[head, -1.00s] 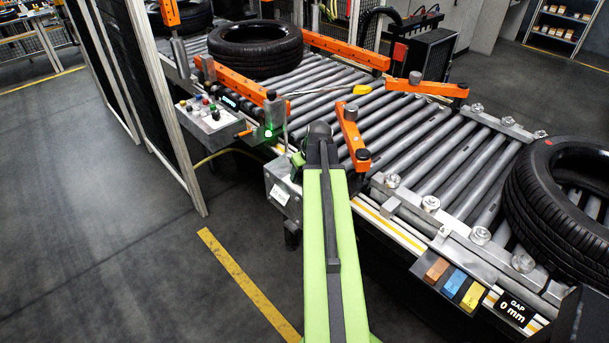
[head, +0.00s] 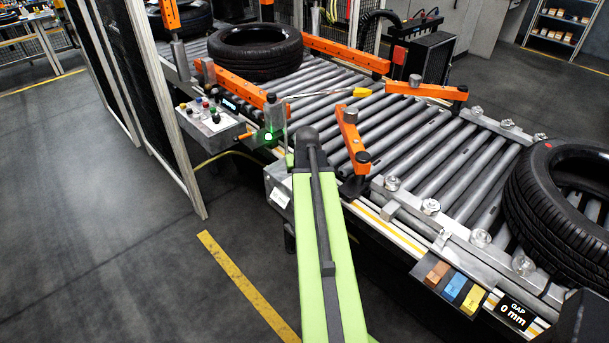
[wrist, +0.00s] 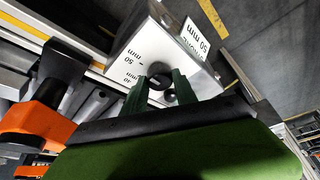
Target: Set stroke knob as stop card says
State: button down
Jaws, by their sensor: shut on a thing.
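In the wrist view, a pale metal box (wrist: 139,46) carries a dark round knob (wrist: 158,69) with printed marks beside it. One mark reads 50 mm, upside down; the others are small. A white card (wrist: 193,40) on the box's side also shows 50 mm, with a partly readable word above it. My gripper (wrist: 160,82) has its green fingers on either side of the knob, shut on it. The knob's pointer is hidden or too small to read. In the head view the box (head: 275,179) shows left of my green arm; my gripper and the knob are hidden.
Tyres lie on the conveyor at the back (head: 256,48) and right (head: 562,200). A button panel (head: 214,118) and green lamp (head: 268,136) are to the left.

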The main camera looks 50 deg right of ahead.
jog(key=c, duration=1)
grip_release()
jog(key=shift+o, duration=0.2)
jog(key=shift+r, duration=0.1)
